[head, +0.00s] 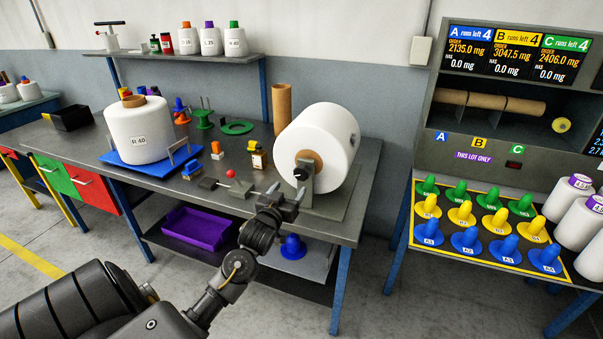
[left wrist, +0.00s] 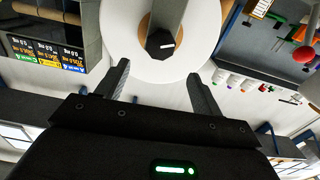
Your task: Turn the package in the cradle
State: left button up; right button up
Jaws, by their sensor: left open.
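The package, a large white yarn roll (head: 322,140) on a brown core, lies on its side in the grey cradle (head: 322,207) at the right end of the bench. A dark knob (head: 300,173) sits at the core's near end. My left gripper (head: 284,198) is open and empty, just in front of the cradle. In the left wrist view the package (left wrist: 205,30) and the dark knob (left wrist: 160,42) lie beyond the open fingers (left wrist: 158,82), which look apart from the knob. My right gripper is not in view.
A white package (head: 138,132) stands on a blue plate (head: 150,162) at the bench's left. A red-knobbed device (head: 230,180) and small tools lie left of the cradle. A brown tube (head: 282,105) stands behind. A board of colored cones (head: 480,228) is at right.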

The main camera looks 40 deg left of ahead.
aim_at(301, 174)
pick_arm(q)
jog(key=p+x, duration=0.2)
jog(key=x, duration=0.7)
jog(key=shift+w+a, duration=0.1)
jog(key=shift+w, duration=0.1)
jog(key=shift+w+a+f, duration=0.15)
jog(key=shift+w+a, duration=0.05)
jog(key=shift+w, duration=0.5)
jog(key=c, duration=1.2)
jog(key=shift+d, duration=0.1)
jog(key=shift+c, duration=1)
